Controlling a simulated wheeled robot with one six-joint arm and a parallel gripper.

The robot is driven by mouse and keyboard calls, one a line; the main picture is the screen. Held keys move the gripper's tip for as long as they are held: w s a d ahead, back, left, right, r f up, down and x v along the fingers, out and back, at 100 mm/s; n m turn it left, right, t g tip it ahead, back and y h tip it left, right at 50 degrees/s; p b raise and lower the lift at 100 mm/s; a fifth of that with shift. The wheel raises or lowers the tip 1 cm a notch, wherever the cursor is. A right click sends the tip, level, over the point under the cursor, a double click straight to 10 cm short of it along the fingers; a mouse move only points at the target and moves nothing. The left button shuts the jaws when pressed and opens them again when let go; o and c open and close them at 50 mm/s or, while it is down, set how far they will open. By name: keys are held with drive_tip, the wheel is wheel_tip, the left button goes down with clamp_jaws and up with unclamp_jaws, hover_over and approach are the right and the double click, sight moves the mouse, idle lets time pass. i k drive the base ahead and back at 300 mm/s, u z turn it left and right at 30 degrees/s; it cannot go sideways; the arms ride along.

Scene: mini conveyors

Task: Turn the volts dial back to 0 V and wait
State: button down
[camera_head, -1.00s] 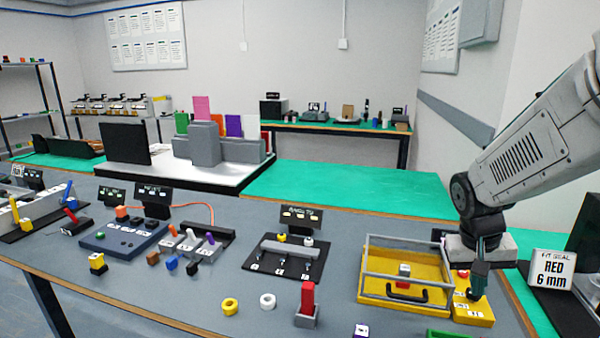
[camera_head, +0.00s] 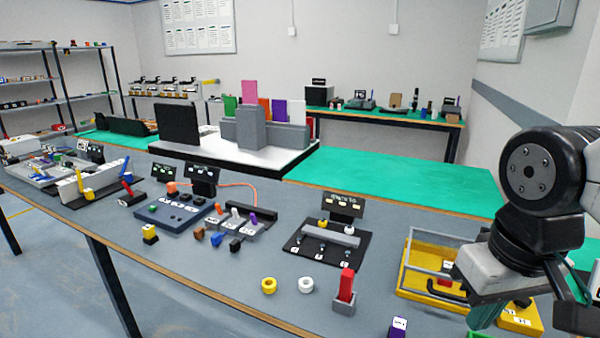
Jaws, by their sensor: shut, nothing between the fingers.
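I cannot make out a dial marked in volts. A small yellow box (camera_head: 522,320) with dark markings is at the lower right, partly hidden behind my gripper. A blue control panel (camera_head: 165,217) with several small marks and a green knob or button (camera_head: 152,209) sits left of centre; its labels are too small to read. My gripper (camera_head: 487,314) hangs at the right edge, in front of the yellow box, shut and empty. Its fingers are partly hidden by its own body, and I cannot tell whether it touches the box.
A yellow tray with a grey frame (camera_head: 411,281) stands left of my gripper. A red block in a grey holder (camera_head: 345,294), a white ring (camera_head: 306,285) and a yellow ring (camera_head: 269,286) lie along the front. The green bench (camera_head: 400,177) behind is mostly clear.

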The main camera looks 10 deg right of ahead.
sight(524, 302)
drive_tip(key=z, duration=1.05)
